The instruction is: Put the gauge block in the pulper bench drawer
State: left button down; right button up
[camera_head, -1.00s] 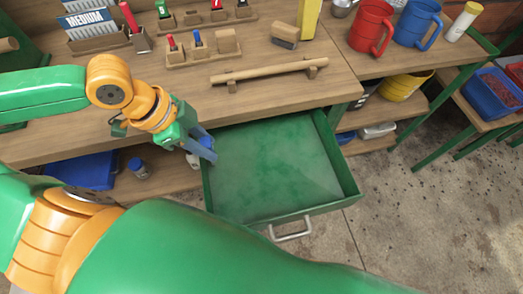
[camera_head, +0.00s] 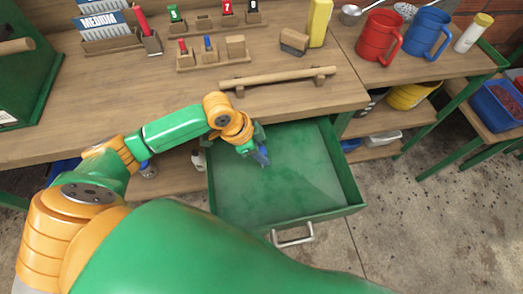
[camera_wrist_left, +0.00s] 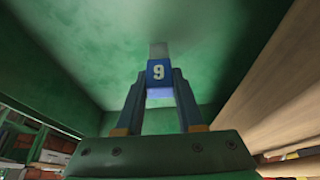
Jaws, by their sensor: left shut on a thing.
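The gauge block (camera_wrist_left: 158,71) is blue with a white 9 and a pale grey end. In the left wrist view it sits between the fingertips of my left gripper (camera_wrist_left: 159,88), which is shut on it. In the head view my left gripper (camera_head: 261,155) points down over the left rear part of the open bench drawer (camera_head: 290,190). The block is too small and covered to make out clearly there. The drawer is green, pulled out, and its visible floor is bare. I cannot tell whether the block touches the floor. My right gripper is not in view.
The drawer's grey handle (camera_head: 293,237) is at its front. On the bench (camera_head: 120,100) above stand a wooden rack (camera_head: 213,58) of small pieces, a wooden rail (camera_head: 278,78), a yellow block (camera_head: 319,22), a red mug (camera_head: 376,36) and a blue mug (camera_head: 424,33).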

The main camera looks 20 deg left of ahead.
pick_arm(q)
jog(key=shift+f, duration=0.2)
jog(key=c, duration=0.5)
grip_release()
jog(key=shift+r, duration=0.15)
jog(key=p+v, duration=0.1)
jog(key=v, duration=1.1)
jog(key=shift+r+p, duration=0.15)
jog(key=shift+p, duration=0.15)
